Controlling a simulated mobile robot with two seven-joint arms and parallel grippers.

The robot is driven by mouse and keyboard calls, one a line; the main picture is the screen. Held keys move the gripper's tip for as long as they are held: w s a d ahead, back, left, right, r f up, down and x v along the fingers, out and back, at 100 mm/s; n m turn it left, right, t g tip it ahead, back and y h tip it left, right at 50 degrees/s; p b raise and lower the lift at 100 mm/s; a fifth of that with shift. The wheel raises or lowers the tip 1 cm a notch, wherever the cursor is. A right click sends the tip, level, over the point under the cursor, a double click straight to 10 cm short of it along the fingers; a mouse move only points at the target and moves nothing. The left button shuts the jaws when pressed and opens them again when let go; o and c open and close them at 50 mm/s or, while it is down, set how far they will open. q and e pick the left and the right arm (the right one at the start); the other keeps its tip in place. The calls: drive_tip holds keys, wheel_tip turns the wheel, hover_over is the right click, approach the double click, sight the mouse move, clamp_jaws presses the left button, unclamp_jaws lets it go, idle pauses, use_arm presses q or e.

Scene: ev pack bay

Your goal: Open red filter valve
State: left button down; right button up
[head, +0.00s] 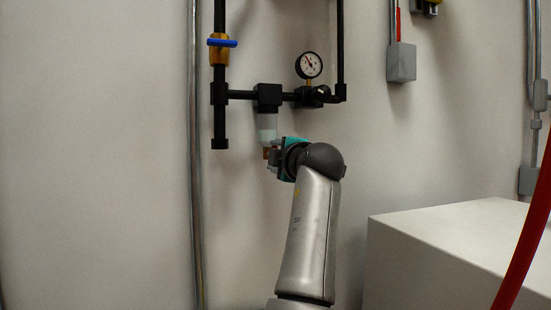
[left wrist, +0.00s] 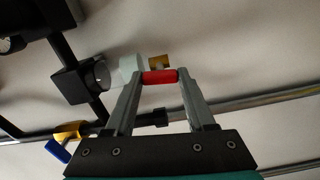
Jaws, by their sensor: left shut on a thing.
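The red filter valve (left wrist: 160,77) is a small red piece in the left wrist view, beside a brass fitting (left wrist: 157,62) under the pale filter bowl (left wrist: 130,68). My left gripper (left wrist: 162,82) is shut on the red valve, with one finger at each end of it. In the head view, the filter bowl (head: 267,127) hangs from a black filter body (head: 267,96). My left gripper (head: 272,146) is at the bottom of the bowl and hides the red valve there. My right gripper is not in view.
A gauge (head: 308,65) stands on the black pipe right of the filter. A brass valve with a blue handle (head: 222,43) is on the upright pipe at left. A grey conduit (head: 196,200) runs up the wall. A white box (head: 455,245) and red hose (head: 528,240) are at right.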

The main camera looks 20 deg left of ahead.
use_arm(q)
drive_tip(key=shift+f+n, duration=0.1)
drive_tip(key=shift+n, duration=0.6)
drive_tip(key=shift+c, duration=1.2)
unclamp_jaws()
drive_tip(key=b+v, duration=0.4)
drive_tip(key=v, duration=1.1)
drive_tip(key=shift+d, duration=0.1)
